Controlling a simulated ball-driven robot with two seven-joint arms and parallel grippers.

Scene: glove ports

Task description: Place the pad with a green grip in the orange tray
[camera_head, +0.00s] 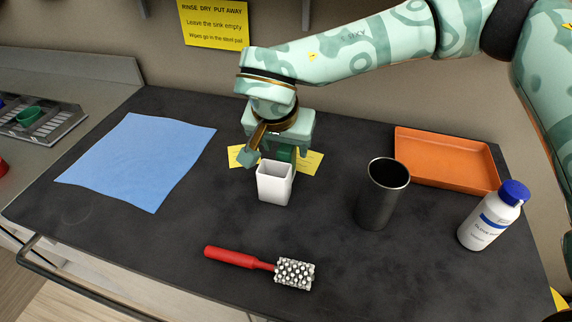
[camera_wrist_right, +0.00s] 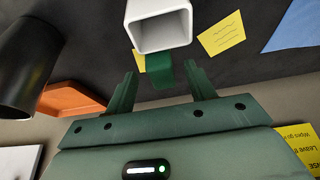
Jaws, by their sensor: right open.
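The green grip (camera_wrist_right: 160,70) shows between my right fingers in the right wrist view, right by the rim of a white square holder (camera_wrist_right: 160,25). The rest of the pad is hidden, and I cannot tell whether it sits inside the holder. In the head view the white holder (camera_head: 273,186) stands upright on the dark counter, just in front of my right gripper (camera_head: 276,158). That gripper is open, its fingers on either side of the green grip with gaps. The orange tray (camera_head: 445,160) lies at the back right and looks empty. My left gripper is out of view.
A dark metal tumbler (camera_head: 381,200) stands between holder and tray. A white bottle with blue cap (camera_head: 490,218) stands in front of the tray. A red-handled brush (camera_head: 258,264) lies in front, a blue cloth (camera_head: 140,158) at left. Yellow notes (camera_head: 308,162) lie behind the holder.

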